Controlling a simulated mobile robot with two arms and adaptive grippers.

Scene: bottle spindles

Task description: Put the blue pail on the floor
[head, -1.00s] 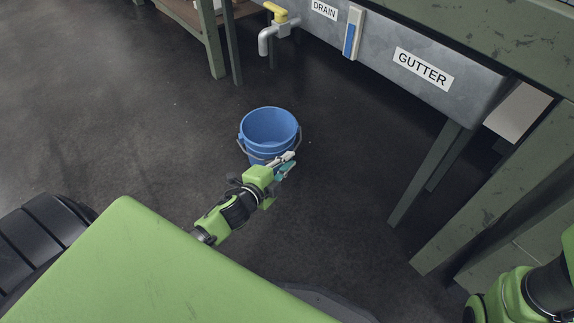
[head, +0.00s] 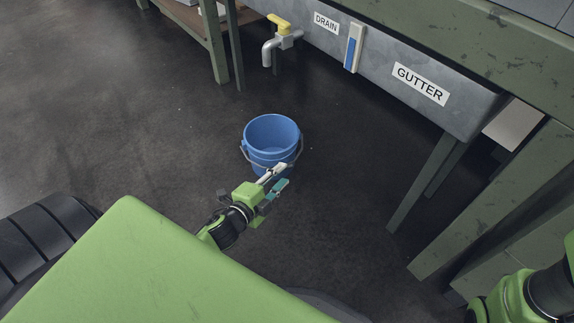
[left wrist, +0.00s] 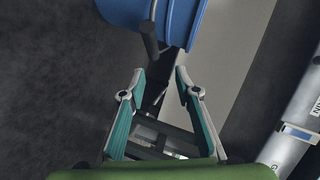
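The blue pail (head: 270,137) stands upright on the dark floor (head: 340,185) in the head view, with its grey bail hanging low around its near side. The pail's side also shows at the top of the left wrist view (left wrist: 183,20), with the bail's grip (left wrist: 149,38) in front of it. My left gripper (head: 281,175) is just on the near side of the pail. Its two teal-padded fingers are spread (left wrist: 160,75) with nothing between them, and the bail grip is beyond their tips. My right gripper is out of the head view.
A grey gutter (head: 440,100) with a yellow-handled drain tap (head: 279,38) runs along the back right. Green bench legs (head: 425,180) stand right of the pail. The floor left of the pail is clear.

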